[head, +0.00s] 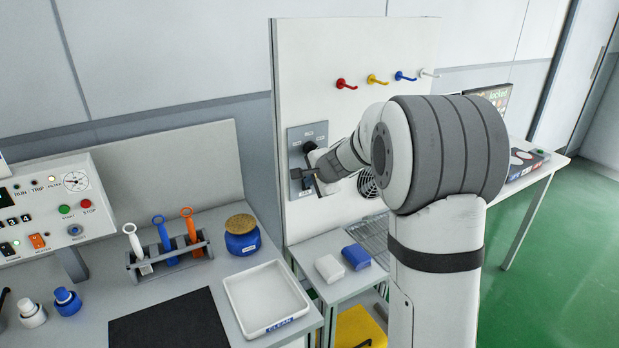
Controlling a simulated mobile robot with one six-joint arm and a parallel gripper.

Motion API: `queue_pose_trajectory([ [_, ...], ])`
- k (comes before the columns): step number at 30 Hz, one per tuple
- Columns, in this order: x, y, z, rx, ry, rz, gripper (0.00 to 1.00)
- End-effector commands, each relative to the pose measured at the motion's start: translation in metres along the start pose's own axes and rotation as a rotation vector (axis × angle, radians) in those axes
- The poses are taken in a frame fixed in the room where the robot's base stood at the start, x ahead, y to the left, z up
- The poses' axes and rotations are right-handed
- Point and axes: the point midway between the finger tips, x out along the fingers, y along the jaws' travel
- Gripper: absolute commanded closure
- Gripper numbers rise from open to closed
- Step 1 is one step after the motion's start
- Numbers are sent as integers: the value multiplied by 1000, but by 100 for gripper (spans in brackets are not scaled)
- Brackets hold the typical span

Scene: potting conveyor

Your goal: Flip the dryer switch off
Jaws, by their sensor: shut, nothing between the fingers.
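A grey switch plate (293,137) is fixed to the white upright panel (310,60), left of the vent fan. A black knob or switch (309,147) shows on its upper part. Its label is too small to read. My gripper (305,187) is shut and empty, in front of the lower part of the plate and below the black switch. I cannot tell whether its fingers touch the plate. The gripper hides part of the plate, and my arm covers much of the panel to the right. The switch's position is unclear.
The fan grille (367,184) is partly behind my arm. Colored hooks (377,80) stick out above. Below are a white block (329,268), a blue block (356,257) and a wire rack (374,238). A white tray (237,296) and blue jar (243,243) stand left.

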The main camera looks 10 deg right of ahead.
Motion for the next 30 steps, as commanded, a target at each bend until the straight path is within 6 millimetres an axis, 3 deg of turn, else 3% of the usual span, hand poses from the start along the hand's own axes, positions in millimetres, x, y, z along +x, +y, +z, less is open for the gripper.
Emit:
queue_pose_trajectory([
  [15, -11, -12, 0, 1, 1, -1, 100],
  [25, -12, -11, 0, 1, 1, -2, 100],
  [30, -21, -3, -1, -1, 1, -3, 100],
])
